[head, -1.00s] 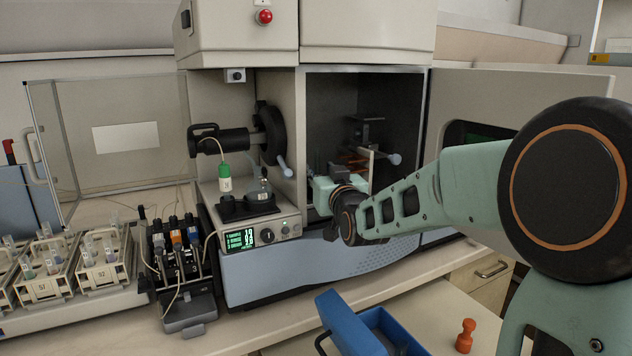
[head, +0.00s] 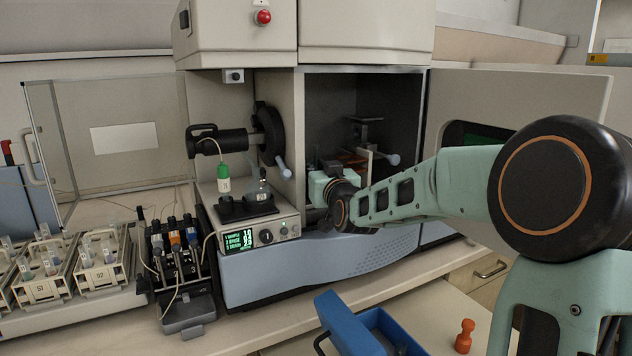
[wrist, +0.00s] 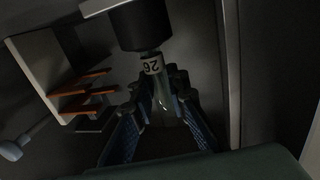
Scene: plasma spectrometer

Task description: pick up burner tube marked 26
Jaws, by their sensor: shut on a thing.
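The burner tube marked 26 (wrist: 152,66) shows in the wrist view as a clear glass tube with a pale label, its number seen upside down. The tube's end with the label meets a dark cylindrical part (wrist: 140,27). My gripper (wrist: 165,92) is shut on the glass just below the label. In the head view my wrist and gripper (head: 325,185) are at the open chamber of the spectrometer (head: 335,90); the fingertips and the tube cannot be made out there.
Orange prongs on a pale bracket (wrist: 88,92) stand beside the gripper in the chamber. A lever with a round knob (head: 392,160) is close to my arm. The open chamber door (head: 520,95) stands at the right. A blue open case (head: 345,320) lies in front.

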